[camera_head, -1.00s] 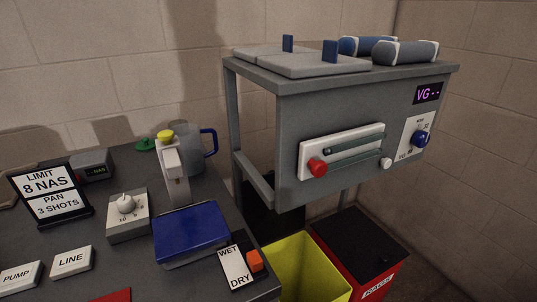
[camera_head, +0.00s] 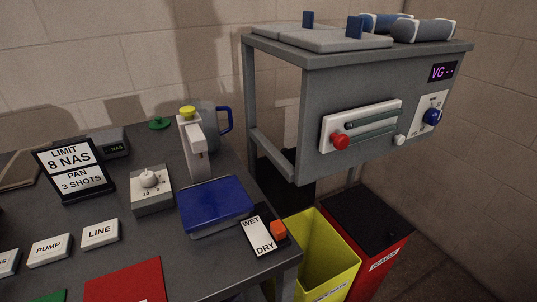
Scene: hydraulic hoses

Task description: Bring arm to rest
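Neither of my grippers nor my arms shows in the head view. The dark grey table (camera_head: 118,197) carries a black sign reading LIMIT 8 NAS, PAN 3 SHOTS (camera_head: 74,170), a grey dial box (camera_head: 151,190), a blue flat box (camera_head: 215,203) and a WET/DRY switch plate (camera_head: 262,236) with an orange knob. A white dispenser with a yellow top (camera_head: 193,145) stands behind the blue box. A clear jug with a blue handle (camera_head: 213,127) is partly hidden behind it.
A grey raised cabinet (camera_head: 312,130) with a red knob (camera_head: 340,142) and blue dial (camera_head: 431,116) stands at the right. A yellow bin (camera_head: 332,262) and a red bin (camera_head: 385,258) stand below it. LINE (camera_head: 100,234) and PUMP (camera_head: 49,250) labels lie near a red mat (camera_head: 125,282).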

